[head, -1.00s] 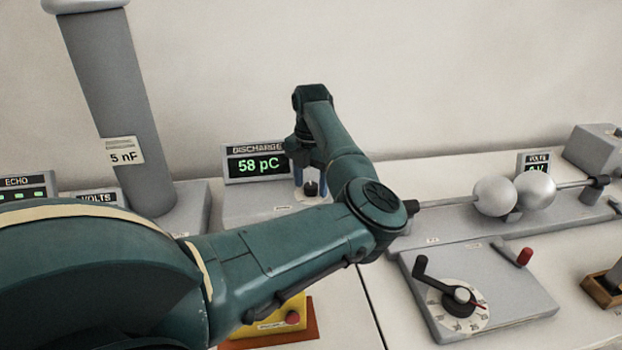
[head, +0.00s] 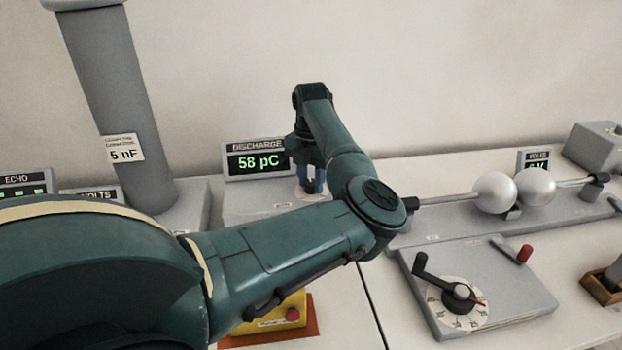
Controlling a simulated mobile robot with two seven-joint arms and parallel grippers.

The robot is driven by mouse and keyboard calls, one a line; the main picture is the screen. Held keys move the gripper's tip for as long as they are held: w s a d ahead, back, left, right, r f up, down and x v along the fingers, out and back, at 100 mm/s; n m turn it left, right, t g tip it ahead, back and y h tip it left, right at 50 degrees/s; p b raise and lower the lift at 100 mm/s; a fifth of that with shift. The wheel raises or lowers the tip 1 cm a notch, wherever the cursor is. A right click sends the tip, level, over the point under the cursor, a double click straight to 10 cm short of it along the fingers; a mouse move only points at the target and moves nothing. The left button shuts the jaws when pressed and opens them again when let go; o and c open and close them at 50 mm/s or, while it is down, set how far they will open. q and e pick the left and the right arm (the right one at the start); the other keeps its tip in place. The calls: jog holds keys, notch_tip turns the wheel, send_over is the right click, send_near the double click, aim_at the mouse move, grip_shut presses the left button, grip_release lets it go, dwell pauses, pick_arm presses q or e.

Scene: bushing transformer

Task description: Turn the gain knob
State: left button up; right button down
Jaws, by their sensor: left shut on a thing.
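The gain knob (head: 309,187) is a small black knob on a pale round dial, on the low grey panel in front of the discharge display. My left gripper (head: 312,180) points down over it, its blue fingers shut on the knob and partly hiding it. The discharge display (head: 258,162) behind and to the left reads 58 pC in green. My left arm crosses the view from the lower left and hides part of the panel. My right gripper is not in view.
A tall grey column labelled 5 nF (head: 115,100) stands at left. At right are two metal spheres (head: 494,192) on rods and a grey box with a crank dial (head: 463,296). A yellow box with a red button (head: 292,314) sits partly under my arm.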

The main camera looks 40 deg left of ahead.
pick_arm(q)
jog(key=shift+b, duration=0.3)
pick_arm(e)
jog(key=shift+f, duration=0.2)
pick_arm(q)
jog(key=n+b, duration=0.2)
jog(key=n, duration=0.1)
jog(key=shift+f+b, duration=0.15)
jog(key=shift+b, duration=0.2)
jog(key=n+b, duration=0.2)
jog(key=shift+n, duration=0.3)
jog(key=n+b, duration=0.2)
jog(key=n, duration=0.2)
jog(key=shift+b, duration=0.3)
jog(key=shift+n+b, duration=0.35)
jog(key=shift+n, duration=0.85)
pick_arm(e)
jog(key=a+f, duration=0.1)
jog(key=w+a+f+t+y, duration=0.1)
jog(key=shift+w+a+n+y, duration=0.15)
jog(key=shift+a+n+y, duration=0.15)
pick_arm(q)
jog(key=shift+r, duration=0.2)
jog(key=o, duration=1)
jog(key=shift+c, duration=0.2)
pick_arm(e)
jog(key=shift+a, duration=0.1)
